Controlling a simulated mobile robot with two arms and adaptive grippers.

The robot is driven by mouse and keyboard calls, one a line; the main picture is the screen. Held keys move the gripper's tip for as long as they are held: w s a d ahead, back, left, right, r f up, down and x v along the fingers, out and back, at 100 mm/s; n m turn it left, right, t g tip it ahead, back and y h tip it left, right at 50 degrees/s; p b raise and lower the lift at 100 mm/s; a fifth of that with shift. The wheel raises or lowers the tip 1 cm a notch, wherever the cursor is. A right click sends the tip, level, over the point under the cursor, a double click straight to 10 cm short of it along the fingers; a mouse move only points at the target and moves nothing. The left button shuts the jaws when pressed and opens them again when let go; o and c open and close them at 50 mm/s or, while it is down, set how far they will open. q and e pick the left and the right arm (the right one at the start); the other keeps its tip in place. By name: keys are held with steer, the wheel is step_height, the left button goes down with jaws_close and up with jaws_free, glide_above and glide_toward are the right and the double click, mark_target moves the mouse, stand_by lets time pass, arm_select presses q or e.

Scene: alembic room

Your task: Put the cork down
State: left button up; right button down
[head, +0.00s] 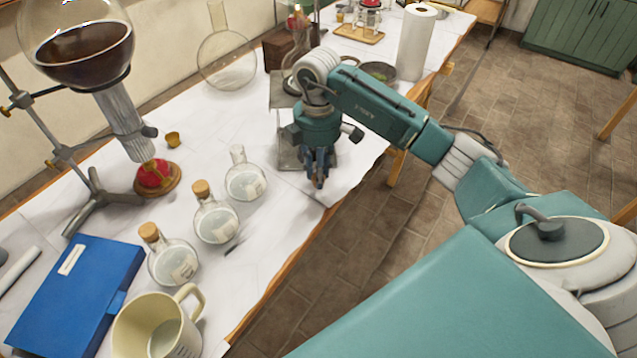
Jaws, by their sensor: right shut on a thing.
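My right gripper (319,178) points down over the white-covered table, near its front edge. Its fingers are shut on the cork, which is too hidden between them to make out. To its left stands an open round flask (245,181) with clear liquid and no stopper. Two similar flasks have corks in their necks: the middle flask (216,222) with its cork (201,189), and the nearer flask (173,262) with its cork (149,232). My left gripper is not in view.
A blue box (75,295) and a cream mug (155,325) stand at the near left. A paper roll (415,42) stands farther back. Bare cloth lies between the open flask and my right gripper.

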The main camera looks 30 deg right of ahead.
step_height(320, 180, down, 4)
steer(key=shift+r, duration=0.15)
steer(key=shift+f, duration=0.25)
steer(key=shift+f, duration=0.15)
steer(key=c, duration=1.5)
jaws_free()
